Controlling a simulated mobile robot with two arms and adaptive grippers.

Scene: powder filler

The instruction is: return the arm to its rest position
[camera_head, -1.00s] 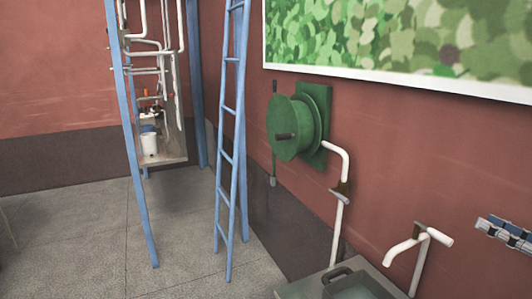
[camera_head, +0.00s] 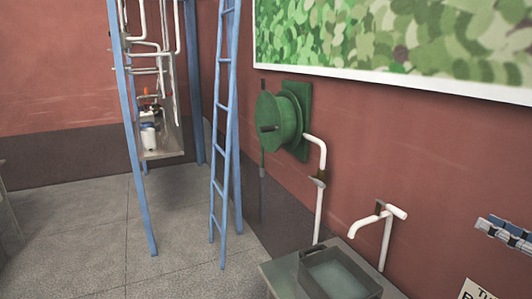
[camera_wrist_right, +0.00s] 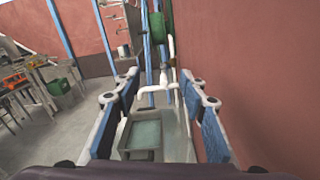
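My right gripper (camera_head: 506,232) shows at the right edge of the head view, grey with blue pads and cut off by the frame. In the right wrist view its two blue-padded fingers (camera_wrist_right: 160,118) stand wide apart with nothing held between them. The gripper appears clear of the red wall. My left gripper is in neither view now.
A sink basin (camera_head: 338,275) and white tap pipe (camera_head: 386,226) stand along the wall, below a green hose reel (camera_head: 284,120). A blue ladder (camera_head: 223,150) stands beyond. Cluttered tables (camera_wrist_right: 35,85) show at left in the wrist view. Grey floor (camera_head: 90,240) is open at left.

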